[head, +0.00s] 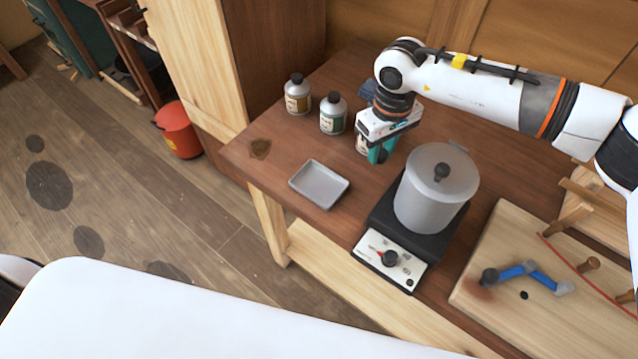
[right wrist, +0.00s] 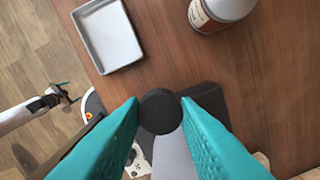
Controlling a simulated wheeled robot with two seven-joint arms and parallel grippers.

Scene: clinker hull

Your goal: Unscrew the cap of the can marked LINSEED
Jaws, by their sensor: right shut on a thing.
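Three pale cans with labels stand at the back of the table: a left can (head: 298,96), a middle can with a green label (head: 333,114) and a right can (head: 361,145) partly hidden by my gripper. I cannot read LINSEED on any. My right gripper (head: 379,155) is beside the right can. In the right wrist view its teal fingers are shut on a round black cap (right wrist: 160,111), with no can body around it. A can with a reddish label (right wrist: 219,10), its top out of frame, stands apart at upper right. My left gripper (right wrist: 67,93) hangs open over the floor.
A grey tray (head: 319,185) lies on the table in front of the cans. A lidded pot (head: 430,200) stands on a hotplate (head: 390,262) close to my right gripper. A wooden board (head: 500,300) with pegs and a blue tool is at right.

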